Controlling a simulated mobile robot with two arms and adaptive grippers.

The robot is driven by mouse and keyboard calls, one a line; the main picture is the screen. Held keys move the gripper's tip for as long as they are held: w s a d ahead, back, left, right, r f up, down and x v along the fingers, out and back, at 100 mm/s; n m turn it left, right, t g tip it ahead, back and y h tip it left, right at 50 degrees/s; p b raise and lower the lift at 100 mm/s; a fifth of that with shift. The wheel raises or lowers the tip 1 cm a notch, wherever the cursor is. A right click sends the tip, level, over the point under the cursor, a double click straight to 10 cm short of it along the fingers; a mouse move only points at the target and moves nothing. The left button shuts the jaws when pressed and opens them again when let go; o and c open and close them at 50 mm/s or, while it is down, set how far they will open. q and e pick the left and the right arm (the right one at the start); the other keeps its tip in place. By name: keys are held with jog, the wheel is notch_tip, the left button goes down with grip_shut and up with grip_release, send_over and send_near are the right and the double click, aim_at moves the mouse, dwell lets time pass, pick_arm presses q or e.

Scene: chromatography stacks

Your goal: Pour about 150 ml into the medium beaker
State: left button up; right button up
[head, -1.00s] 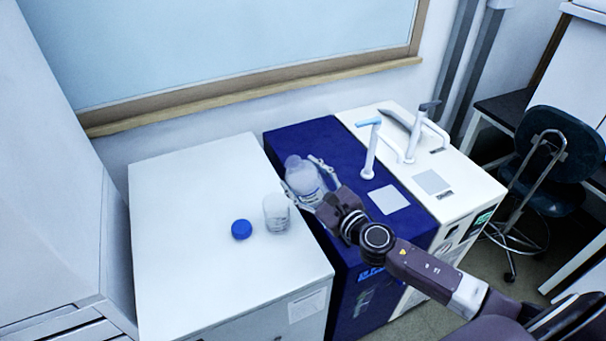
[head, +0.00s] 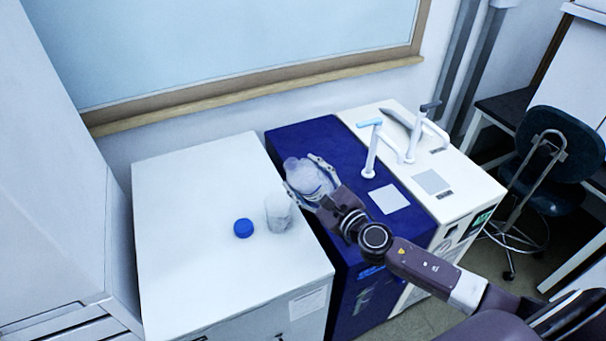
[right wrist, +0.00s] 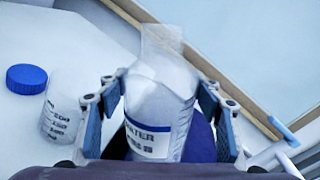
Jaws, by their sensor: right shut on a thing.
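My right gripper (head: 300,171) is shut on a translucent bottle (head: 308,180) with a label that reads WATER in the right wrist view (right wrist: 155,115). The bottle has no cap on it, and its neck leans to the left in the head view. A clear beaker with printed marks (head: 279,214) stands on the white cabinet top, just left of and in front of the bottle. It also shows in the right wrist view (right wrist: 62,118), left of the gripper. The liquid level in the beaker cannot be made out. My left gripper is out of view.
A blue cap (head: 243,228) lies on the white cabinet top (head: 200,270), left of the beaker. A dark blue cabinet (head: 345,150) adjoins it on the right, with pale taps (head: 369,150) beyond the bottle. The left part of the white top is clear.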

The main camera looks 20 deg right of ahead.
jog(key=shift+r, duration=0.2)
jog(key=shift+w+d+n+p, duration=0.1)
jog(key=shift+d+n+p, duration=0.05)
jog(key=shift+n+p, duration=0.25)
jog(key=shift+d+f+n, duration=0.15)
jog(key=shift+n, duration=0.55)
jog(key=shift+f, duration=0.15)
jog(key=shift+f+n, duration=0.6)
jog(key=shift+f, duration=0.05)
jog(key=shift+f, duration=0.1)
